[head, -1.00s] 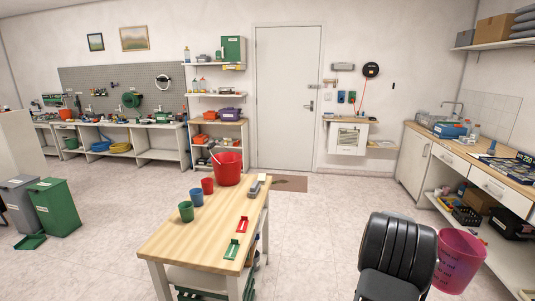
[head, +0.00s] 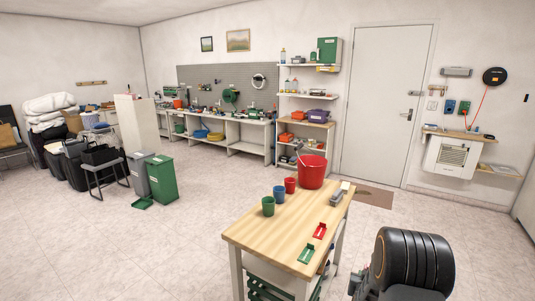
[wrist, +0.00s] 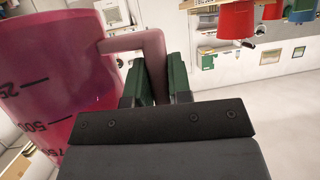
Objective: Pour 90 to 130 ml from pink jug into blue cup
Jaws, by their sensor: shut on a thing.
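The pink jug (wrist: 55,85) is see-through, with dark volume marks, and fills the left of the wrist view. My gripper (wrist: 156,80) has green fingers and is shut on the jug's handle (wrist: 140,42). The picture there is upside down; the liquid level in the jug is not clear. The blue cup (head: 279,194) stands upright on the wooden table, between a green cup and a red cup. It also shows at the top right of the wrist view (wrist: 302,11). The jug and gripper are out of the head view, apart from the table.
The floor left of the table is clear.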

